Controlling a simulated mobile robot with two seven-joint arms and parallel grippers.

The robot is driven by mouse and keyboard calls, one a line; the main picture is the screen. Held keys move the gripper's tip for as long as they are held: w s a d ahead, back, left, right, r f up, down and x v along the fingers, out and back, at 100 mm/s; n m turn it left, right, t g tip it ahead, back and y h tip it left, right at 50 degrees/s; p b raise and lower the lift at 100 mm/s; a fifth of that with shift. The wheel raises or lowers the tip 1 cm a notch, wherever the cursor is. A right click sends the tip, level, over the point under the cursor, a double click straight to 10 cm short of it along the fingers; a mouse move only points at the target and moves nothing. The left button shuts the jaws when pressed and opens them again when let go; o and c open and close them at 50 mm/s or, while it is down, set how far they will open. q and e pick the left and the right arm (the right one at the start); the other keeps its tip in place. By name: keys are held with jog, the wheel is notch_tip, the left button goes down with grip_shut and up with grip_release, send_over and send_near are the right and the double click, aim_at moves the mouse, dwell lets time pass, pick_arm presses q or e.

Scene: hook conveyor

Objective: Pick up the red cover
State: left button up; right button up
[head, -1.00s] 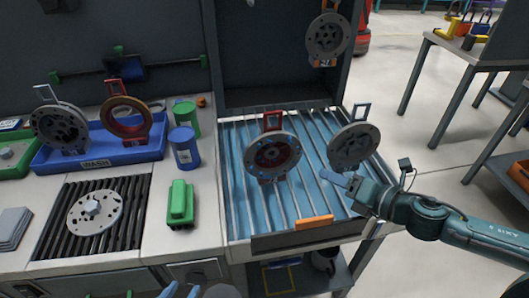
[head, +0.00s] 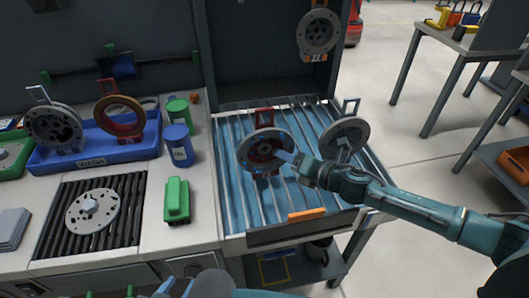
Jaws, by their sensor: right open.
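A grey disc with a red centre (head: 264,151) and a red handle stands upright on the slatted blue conveyor bed; I take it as the red cover. My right gripper (head: 285,157) comes in from the right, with its blue fingertips at the right side of this disc. It is open, and I cannot tell whether it touches the disc. A second red-brown ring (head: 121,119) with a red handle stands in the blue WASH tray (head: 95,162). My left gripper (head: 177,288) shows only as blue tips at the bottom edge, mostly cut off.
A grey disc (head: 344,139) stands just behind my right gripper. Another disc (head: 319,32) hangs above the conveyor. An orange block (head: 308,214) lies at the conveyor's front edge. A blue canister (head: 178,146) and a green block (head: 176,200) stand on the counter to the left.

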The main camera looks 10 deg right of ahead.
jog(key=shift+w+a, duration=0.15)
jog(key=shift+c, duration=0.5)
jog(key=shift+f, duration=0.1)
jog(key=c, duration=0.9)
jog(key=shift+w+r, duration=0.1)
jog(key=shift+r, duration=0.2)
